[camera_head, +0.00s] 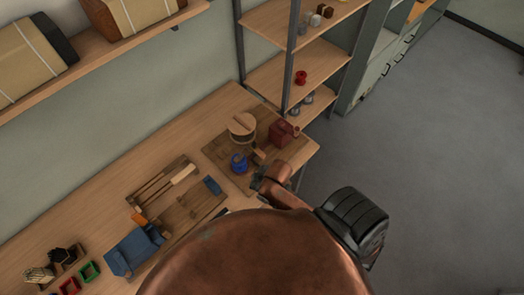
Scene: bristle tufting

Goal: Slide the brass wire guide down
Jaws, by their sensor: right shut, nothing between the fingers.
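My right gripper (260,177) is at the front edge of a dark wooden board (219,150) on the workbench. It is small and partly hidden by my copper arm; it looks shut with nothing held. Just beyond it, a small blue object (239,162) sits on the board, with a small light-brown piece (259,156) to its right. A round pale wooden piece (242,125) stands behind them. I cannot pick out the brass wire guide for certain at this size. My left gripper is not in view.
A dark red box-like object (283,132) stands at the board's right. Left on the bench (95,218) are a wooden tray (150,184) with a pale handle, a blue cloth-like item (133,250) and small coloured bins (89,271). Shelving (270,75) rises behind. My copper body hides the bench front.

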